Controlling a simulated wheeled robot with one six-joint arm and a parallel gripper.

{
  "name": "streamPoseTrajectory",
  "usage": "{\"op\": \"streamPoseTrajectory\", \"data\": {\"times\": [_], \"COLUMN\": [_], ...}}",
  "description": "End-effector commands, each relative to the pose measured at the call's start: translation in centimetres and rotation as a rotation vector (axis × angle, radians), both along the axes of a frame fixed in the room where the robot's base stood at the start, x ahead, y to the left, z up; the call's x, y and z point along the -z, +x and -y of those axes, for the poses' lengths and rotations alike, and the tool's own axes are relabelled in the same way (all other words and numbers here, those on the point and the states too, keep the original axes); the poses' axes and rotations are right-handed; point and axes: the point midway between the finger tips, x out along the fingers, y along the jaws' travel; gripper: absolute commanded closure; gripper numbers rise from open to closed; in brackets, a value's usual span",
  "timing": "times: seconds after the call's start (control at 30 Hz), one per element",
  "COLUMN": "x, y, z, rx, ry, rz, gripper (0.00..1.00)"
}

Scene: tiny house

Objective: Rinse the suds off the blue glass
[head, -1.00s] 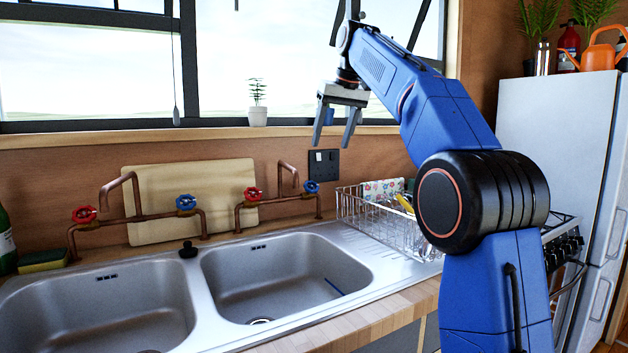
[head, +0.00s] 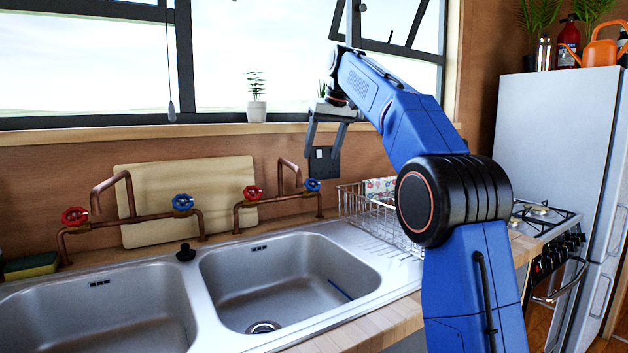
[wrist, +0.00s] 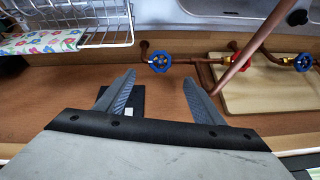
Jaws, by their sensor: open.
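I cannot make out a blue glass in either current view. My gripper (head: 322,155) is open and empty, pointing down in front of the window wall, above and behind the right basin (head: 290,275). In the wrist view my gripper (wrist: 158,77) has its two fingers apart with nothing between them. The right copper tap (head: 285,190) with a red and a blue valve stands left of the gripper. The left copper tap (head: 125,195) stands farther left, by the left basin (head: 100,315). A thin dark-blue strip (head: 340,288) shows in the right basin.
A wire dish rack (head: 365,212) with a flowered cloth stands right of the sink, partly behind my arm; it also shows in the wrist view (wrist: 105,38). A wooden board (head: 235,190) leans behind the taps. A potted plant (head: 256,110) stands on the sill. A stove (head: 555,255) is at right.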

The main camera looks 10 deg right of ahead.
Motion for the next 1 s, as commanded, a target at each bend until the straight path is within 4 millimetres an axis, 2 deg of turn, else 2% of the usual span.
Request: {"op": "streamPoseTrajectory", "data": {"times": [0.2,0.5,0.7,1.0], "x": [3.7,8.1,9.6,9.9], "y": [1.4,3.1,3.7,3.9], "z": [-0.7,-1.4,-1.7,-1.7], "rx": [-0.001,0.000,0.000,0.000], "ry": [0.000,0.000,0.000,0.000], "rz": [-0.003,-0.002,0.000,0.000], "gripper": [0.38,0.38,0.38,0.38]}}
